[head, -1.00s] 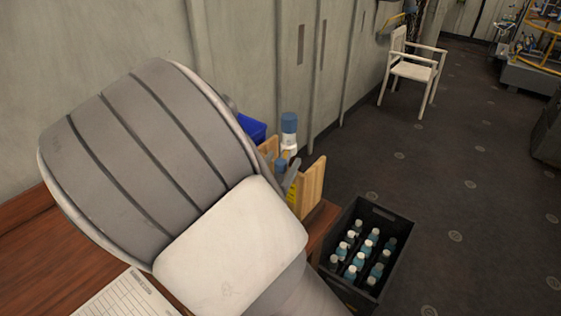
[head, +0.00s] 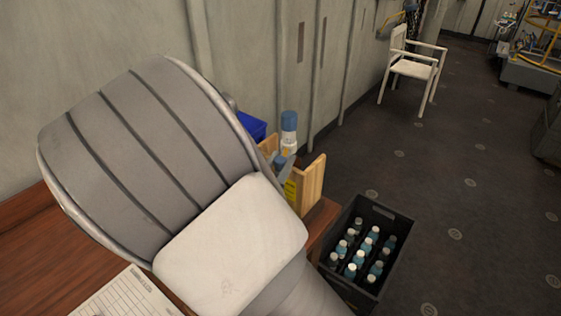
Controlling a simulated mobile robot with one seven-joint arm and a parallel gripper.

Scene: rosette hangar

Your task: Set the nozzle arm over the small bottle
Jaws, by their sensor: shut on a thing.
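My own large grey and white arm link fills the left and middle of the head view and hides much of the bench. A bottle with a blue top and white lower part (head: 289,122) stands upright just past the arm, by the wooden holder (head: 312,185). A small grey piece (head: 287,152), perhaps a tip of my gripper, shows in front of it. The rest of the gripper is hidden, so what it holds cannot be seen. A small blue piece (head: 279,162) shows close beside the grey piece. I cannot make out a nozzle arm or tell which bottle is the small one.
A black crate (head: 392,216) with several blue, pale-capped bottles stands on the floor right of the wooden bench (head: 30,232). A blue bin (head: 252,126) is by the wall. A printed sheet (head: 128,297) lies at the front. A white chair (head: 412,69) stands farther back; open floor lies right.

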